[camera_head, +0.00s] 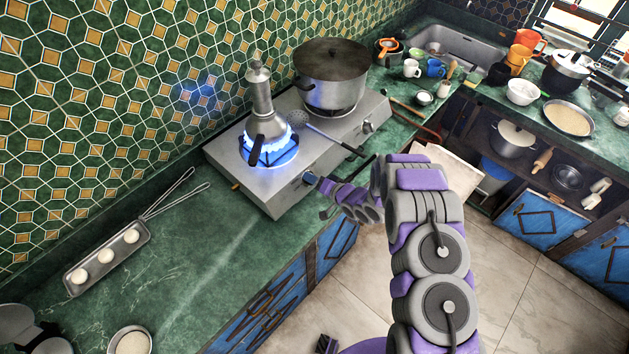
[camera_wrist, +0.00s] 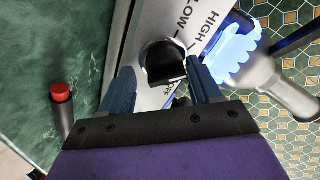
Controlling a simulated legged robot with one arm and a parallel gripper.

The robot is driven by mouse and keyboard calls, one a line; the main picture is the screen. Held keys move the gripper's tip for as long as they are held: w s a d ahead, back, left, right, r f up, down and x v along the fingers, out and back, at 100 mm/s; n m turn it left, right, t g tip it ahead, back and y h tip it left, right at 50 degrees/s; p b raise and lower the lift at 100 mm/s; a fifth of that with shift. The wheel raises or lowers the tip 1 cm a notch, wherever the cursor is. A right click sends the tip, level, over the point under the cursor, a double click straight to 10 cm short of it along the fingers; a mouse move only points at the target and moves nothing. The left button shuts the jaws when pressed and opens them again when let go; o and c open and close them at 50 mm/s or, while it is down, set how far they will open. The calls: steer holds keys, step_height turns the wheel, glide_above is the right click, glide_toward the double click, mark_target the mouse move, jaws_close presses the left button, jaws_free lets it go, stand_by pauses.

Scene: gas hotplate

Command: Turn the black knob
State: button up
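The black knob (camera_wrist: 163,60) sits on the hotplate's metal front panel, between the printed words LOW, HIGH and OFF in the wrist view. My gripper (camera_wrist: 160,68) is open, with one blue finger on each side of the knob. A gap shows between the left finger and the knob; the right finger is very close to it, and I cannot tell whether it touches. In the head view my gripper (camera_head: 317,183) is at the front of the hotplate (camera_head: 262,190), mostly hiding this knob. The near burner burns with a blue flame (camera_head: 268,150).
A metal coffee pot (camera_head: 262,95) stands over the flame. A large lidded pot (camera_head: 332,75) stands on the far burner, near a second knob (camera_head: 368,126). A skimmer (camera_head: 325,132) lies between them. A red-capped object (camera_wrist: 60,95) is left of my gripper.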

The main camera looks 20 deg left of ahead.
steer(key=shift+o, duration=0.4)
steer(key=shift+s+r, duration=0.1)
steer(key=shift+s, duration=0.05)
steer(key=shift+s+d+r, duration=0.1)
steer(key=v, duration=1.7)
